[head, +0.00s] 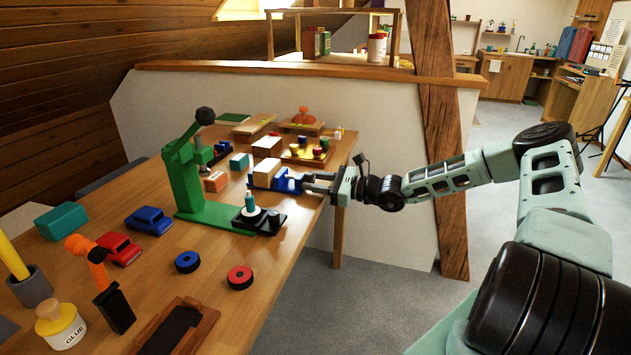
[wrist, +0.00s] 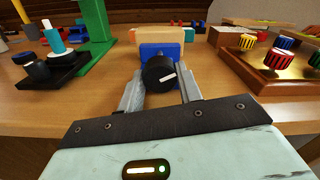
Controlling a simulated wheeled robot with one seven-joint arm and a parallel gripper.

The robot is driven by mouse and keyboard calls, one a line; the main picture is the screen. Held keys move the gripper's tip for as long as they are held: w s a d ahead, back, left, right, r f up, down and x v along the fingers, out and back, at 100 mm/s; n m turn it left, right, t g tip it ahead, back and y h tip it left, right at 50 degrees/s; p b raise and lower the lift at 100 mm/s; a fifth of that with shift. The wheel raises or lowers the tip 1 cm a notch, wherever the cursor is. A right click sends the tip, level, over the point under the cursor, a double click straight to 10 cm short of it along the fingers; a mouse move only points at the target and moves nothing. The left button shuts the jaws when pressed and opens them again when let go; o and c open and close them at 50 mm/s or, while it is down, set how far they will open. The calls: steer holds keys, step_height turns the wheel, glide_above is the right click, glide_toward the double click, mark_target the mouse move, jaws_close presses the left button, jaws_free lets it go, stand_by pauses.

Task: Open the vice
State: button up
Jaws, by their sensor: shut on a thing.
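The vice is the blue tool (head: 285,182) near the right edge of the table, with a pale wooden block (head: 266,171) at its far end. In the wrist view its blue body (wrist: 160,50) stands in front of the block (wrist: 157,35). A round black knob with a white mark (wrist: 159,74) faces me on the vice's near side. My gripper (wrist: 160,88) has one finger on each side of this knob and is shut on it. In the head view my gripper (head: 318,183) reaches the vice from the right, over the table edge.
A green press (head: 186,180) stands left of the vice, with a black base plate (head: 268,222) beside it. A wooden tray with coloured knobs (wrist: 280,75) is close on the right in the wrist view. Toy cars (head: 150,220) and wheels (head: 240,277) lie nearer on the table.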

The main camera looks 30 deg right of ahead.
steer(key=shift+n, duration=0.5)
steer(key=o, duration=1)
steer(key=shift+s+d, duration=0.1)
steer(key=v, duration=1.7)
steer(key=shift+p, duration=0.4)
steer(key=shift+s+d+f, duration=0.1)
